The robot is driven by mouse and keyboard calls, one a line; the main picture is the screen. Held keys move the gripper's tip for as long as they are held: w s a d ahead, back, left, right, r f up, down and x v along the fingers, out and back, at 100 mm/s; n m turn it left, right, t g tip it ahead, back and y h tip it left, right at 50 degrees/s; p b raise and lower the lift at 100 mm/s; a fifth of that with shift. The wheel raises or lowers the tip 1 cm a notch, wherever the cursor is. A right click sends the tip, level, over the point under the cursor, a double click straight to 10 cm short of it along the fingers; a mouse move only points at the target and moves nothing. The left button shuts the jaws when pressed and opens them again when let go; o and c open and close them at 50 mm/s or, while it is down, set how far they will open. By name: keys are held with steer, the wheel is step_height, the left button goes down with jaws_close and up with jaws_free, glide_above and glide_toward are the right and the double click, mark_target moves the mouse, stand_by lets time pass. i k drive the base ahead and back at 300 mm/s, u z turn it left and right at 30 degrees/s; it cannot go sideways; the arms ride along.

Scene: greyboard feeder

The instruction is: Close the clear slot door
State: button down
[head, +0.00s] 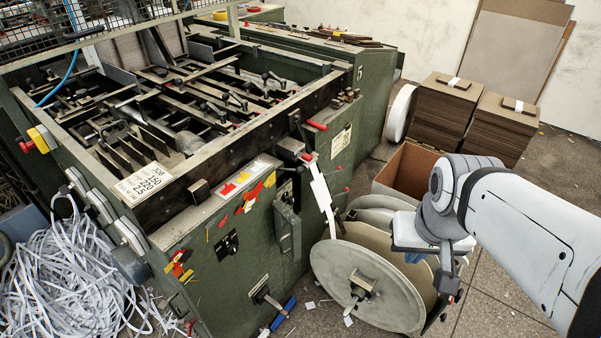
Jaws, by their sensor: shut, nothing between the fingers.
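I cannot make out a clear slot door for certain in the head view. The green feeder machine (225,262) fills the left and middle, and a narrow upright panel with a handle (287,222) sits on its front. Whether this panel is see-through or ajar cannot be told. My gripper (450,290) is shut and empty, pointing down at the right edge of the large reel, well to the right of the panel. My wrist hides part of the reel and the floor behind it.
A large reel (350,285) stands on the floor in front of the machine. An open cardboard box (408,168) and stacks of brown board (443,108) are behind it. Tangled white strapping (65,275) lies at the left. Red-knobbed levers (316,126) stick out from the machine's corner.

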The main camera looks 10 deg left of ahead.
mark_target(283, 235)
steer(key=z, duration=0.5)
steer(key=k, duration=0.4)
steer(key=u, duration=1.3)
